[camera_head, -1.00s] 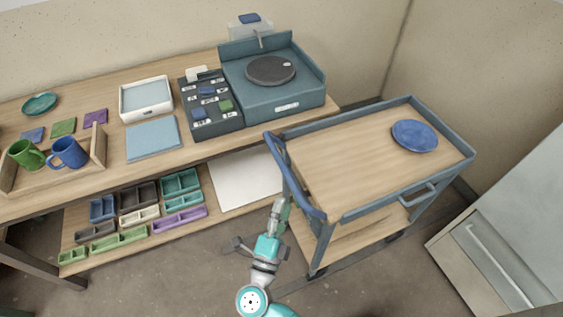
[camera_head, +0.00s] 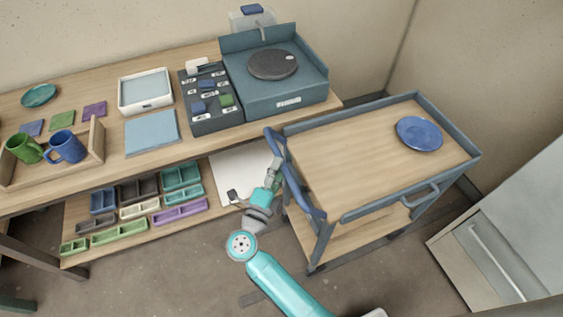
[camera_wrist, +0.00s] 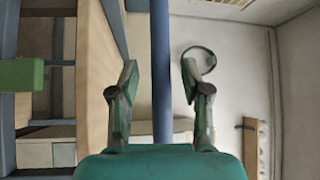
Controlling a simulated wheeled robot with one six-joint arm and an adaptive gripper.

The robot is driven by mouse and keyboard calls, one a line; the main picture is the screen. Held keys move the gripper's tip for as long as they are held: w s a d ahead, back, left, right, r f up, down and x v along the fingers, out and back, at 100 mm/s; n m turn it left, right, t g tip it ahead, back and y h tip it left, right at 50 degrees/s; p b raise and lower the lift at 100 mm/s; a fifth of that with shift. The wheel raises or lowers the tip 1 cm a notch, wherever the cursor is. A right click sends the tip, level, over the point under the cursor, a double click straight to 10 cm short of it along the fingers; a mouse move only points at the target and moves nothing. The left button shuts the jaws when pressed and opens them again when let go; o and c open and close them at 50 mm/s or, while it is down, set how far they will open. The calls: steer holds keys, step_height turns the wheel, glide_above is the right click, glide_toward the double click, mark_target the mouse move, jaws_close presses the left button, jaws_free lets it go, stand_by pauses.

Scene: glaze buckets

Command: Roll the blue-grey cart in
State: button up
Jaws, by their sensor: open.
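The blue-grey cart (camera_head: 350,160) stands right of the workbench, with a wooden top and a lower shelf. Its blue push handle (camera_head: 304,205) runs along its left end. A blue plate (camera_head: 419,133) lies on the cart's top, toward the far right. My gripper (camera_head: 277,165) is at the left side of the handle, near its middle. In the wrist view, a blue bar (camera_wrist: 161,60) runs upright between the two open fingers. I see no finger pressed on it. How deep the bar sits between the fingers I cannot tell.
The workbench (camera_head: 85,200) on the left carries mugs, a tray, a switch box and a teal wheel unit (camera_head: 290,105). Its lower shelf holds several small bins. A pale cabinet (camera_head: 500,240) stands right of the cart. Floor (camera_head: 180,265) in front is clear.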

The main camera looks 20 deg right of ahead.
steer(key=shift+x, duration=1.3)
steer(key=shift+c, duration=0.2)
jaws_close()
